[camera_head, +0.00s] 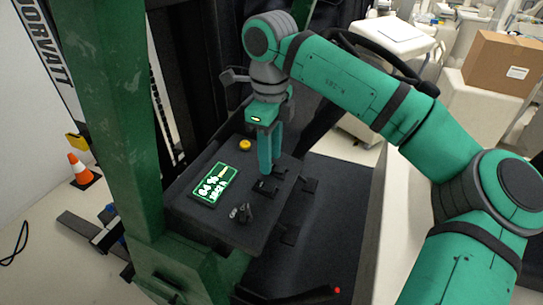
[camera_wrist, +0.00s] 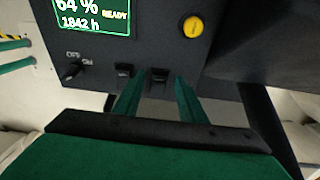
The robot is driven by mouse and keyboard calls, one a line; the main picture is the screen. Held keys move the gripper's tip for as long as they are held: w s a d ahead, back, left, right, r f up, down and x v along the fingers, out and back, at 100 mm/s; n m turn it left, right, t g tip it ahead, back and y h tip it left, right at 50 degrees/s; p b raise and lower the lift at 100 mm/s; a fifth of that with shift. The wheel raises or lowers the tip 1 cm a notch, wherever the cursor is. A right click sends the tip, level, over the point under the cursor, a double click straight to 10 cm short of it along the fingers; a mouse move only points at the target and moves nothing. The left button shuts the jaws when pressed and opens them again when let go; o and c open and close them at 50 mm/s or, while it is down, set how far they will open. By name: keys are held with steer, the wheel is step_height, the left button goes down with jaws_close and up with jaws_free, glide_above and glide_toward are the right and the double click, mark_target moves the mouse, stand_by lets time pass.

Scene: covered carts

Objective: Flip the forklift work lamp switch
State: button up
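No lamp label is readable, so I cannot tell which one is the work lamp switch. My gripper (camera_wrist: 158,82) is open, its two green fingers apart and empty, pointing at the panel. In the head view my gripper (camera_head: 268,172) is low over the panel's right part, close to the rockers. Whether a fingertip touches anything is unclear.
Left of the rockers are a lit green display (camera_head: 213,184) and an OFF/ON key switch (camera_wrist: 72,72). A yellow button (camera_wrist: 192,26) is beyond them. A green mast post (camera_head: 112,115) stands at left, a steering wheel (camera_head: 375,55) behind my arm. An orange cone (camera_head: 79,166) stands on the floor.

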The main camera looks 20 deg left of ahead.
steer(key=shift+f, duration=0.45)
jaws_close()
steer(key=shift+s+d+r+y, duration=0.1)
steer(key=shift+d+y, duration=0.2)
steer(key=shift+y, duration=0.75)
steer(key=shift+s+d+r+y, duration=0.1)
steer(key=shift+d+y, duration=0.2)
steer(key=shift+y, duration=0.75)
jaws_free()
steer(key=shift+w, duration=0.1)
steer(key=shift+d, duration=0.1)
steer(key=v, duration=1)
steer(key=shift+r, duration=0.4)
